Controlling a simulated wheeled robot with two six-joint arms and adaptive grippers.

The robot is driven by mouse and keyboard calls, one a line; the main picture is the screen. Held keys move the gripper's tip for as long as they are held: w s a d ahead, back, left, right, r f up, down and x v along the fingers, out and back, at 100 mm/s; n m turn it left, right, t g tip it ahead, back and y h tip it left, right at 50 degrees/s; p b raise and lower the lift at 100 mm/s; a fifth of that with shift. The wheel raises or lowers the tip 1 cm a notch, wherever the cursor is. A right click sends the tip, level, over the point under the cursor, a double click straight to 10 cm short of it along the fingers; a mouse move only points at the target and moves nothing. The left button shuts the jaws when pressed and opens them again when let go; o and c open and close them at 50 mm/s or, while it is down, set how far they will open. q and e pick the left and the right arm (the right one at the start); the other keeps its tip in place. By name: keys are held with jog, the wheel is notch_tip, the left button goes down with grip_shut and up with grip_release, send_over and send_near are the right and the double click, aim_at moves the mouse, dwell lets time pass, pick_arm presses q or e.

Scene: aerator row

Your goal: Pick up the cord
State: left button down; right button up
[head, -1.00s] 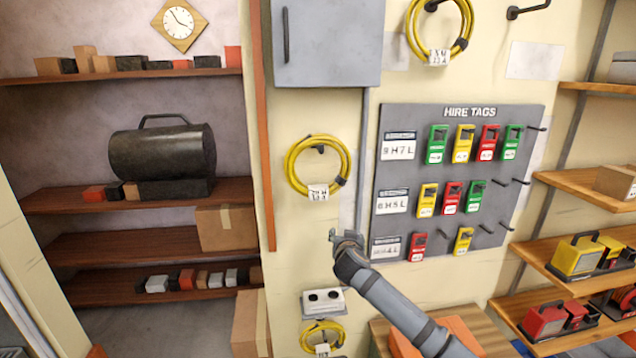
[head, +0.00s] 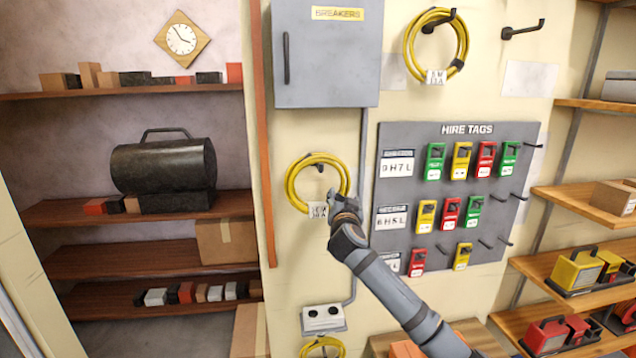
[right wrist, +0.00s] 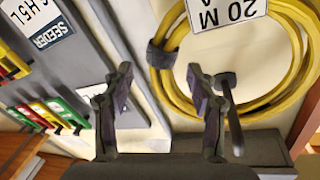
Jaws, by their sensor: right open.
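A coiled yellow cord (head: 291,184) hangs on a wall hook below the grey breaker box. It has a white tag (head: 319,210) at its lower edge and a dark strap. My right gripper (head: 342,202) is at the coil's lower right, partly covering it. In the right wrist view the cord (right wrist: 302,50) fills the upper right, with its tag reading 20 M. There my right gripper (right wrist: 162,105) is open, with nothing between its fingers; the coil's strapped side shows just beyond the gap. Contact is not clear. My left gripper is out of view.
Another yellow coil (head: 409,42) hangs higher up, and a third (head: 322,345) shows below the socket box (head: 323,318). The grey hire tags board (head: 400,133) with pegs and coloured tags is close on the right. The breaker box (head: 325,60) is above.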

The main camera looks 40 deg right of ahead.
aim_at(342, 194)
jog(key=p+x, duration=0.2)
jog(key=x, duration=0.2)
jog(key=shift+w+a+r, duration=0.15)
jog(key=shift+a, duration=0.05)
jog(key=shift+w+d, duration=0.1)
jog(key=shift+w, duration=0.05)
jog(key=shift+c, duration=1.1)
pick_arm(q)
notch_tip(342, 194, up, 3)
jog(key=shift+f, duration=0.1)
pick_arm(e)
grip_shut()
